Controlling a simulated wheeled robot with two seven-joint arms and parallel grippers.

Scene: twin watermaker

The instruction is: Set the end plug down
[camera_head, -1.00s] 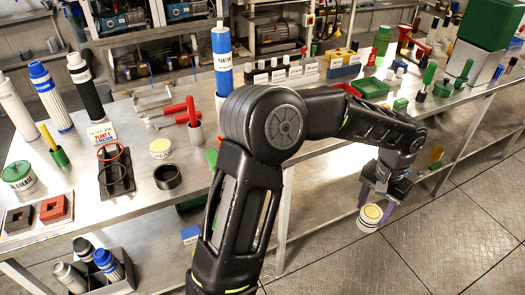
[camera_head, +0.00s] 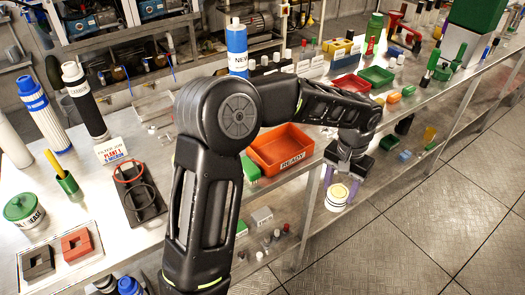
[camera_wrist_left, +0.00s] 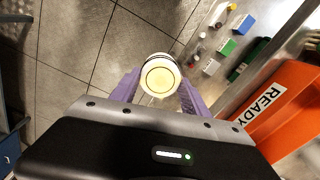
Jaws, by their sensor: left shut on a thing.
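The end plug (camera_head: 337,195) is a short white cylinder with a cream-yellow face and dark rings around its side. My left gripper (camera_head: 338,182), with purple fingers, is shut on it and holds it in the air beyond the bench's front edge, above the floor. In the left wrist view the end plug (camera_wrist_left: 160,76) sits between the purple fingers (camera_wrist_left: 158,88), its round face toward the camera. My right gripper is not in view.
An orange bin marked READY (camera_head: 281,150) stands on the bench, left of the gripper; it also shows in the left wrist view (camera_wrist_left: 285,112). Red (camera_head: 351,84) and green (camera_head: 376,76) trays lie farther back. Small boxes and bottles (camera_head: 262,216) sit on the lower shelf.

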